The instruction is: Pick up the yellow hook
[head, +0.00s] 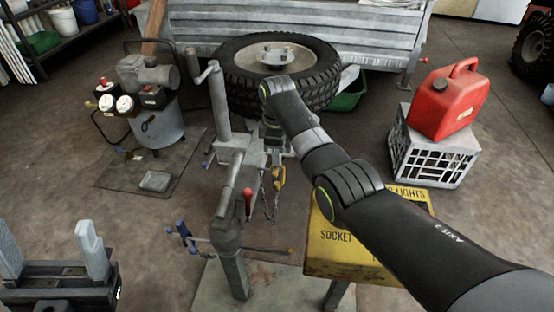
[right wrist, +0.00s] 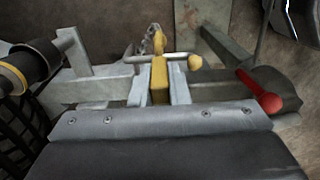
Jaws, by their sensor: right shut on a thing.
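The yellow hook (head: 279,177) is beside the grey metal stand, with a chain (head: 270,203) hanging below it. In the right wrist view the yellow hook (right wrist: 159,78) stands between the two fingers of my right gripper (right wrist: 159,90), which is shut on it. In the head view my right arm hides most of that gripper. My left gripper (head: 52,255) is at the lower left, empty, with its fingers wide apart.
The grey stand (head: 240,150) has a red-knobbed lever (head: 248,203) close by the hook. A yellow box (head: 340,245) sits to the right under my arm. A tire (head: 310,85) lies behind. A red fuel can (head: 445,100) stands on a crate (head: 430,160); a compressor (head: 158,120) stands left.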

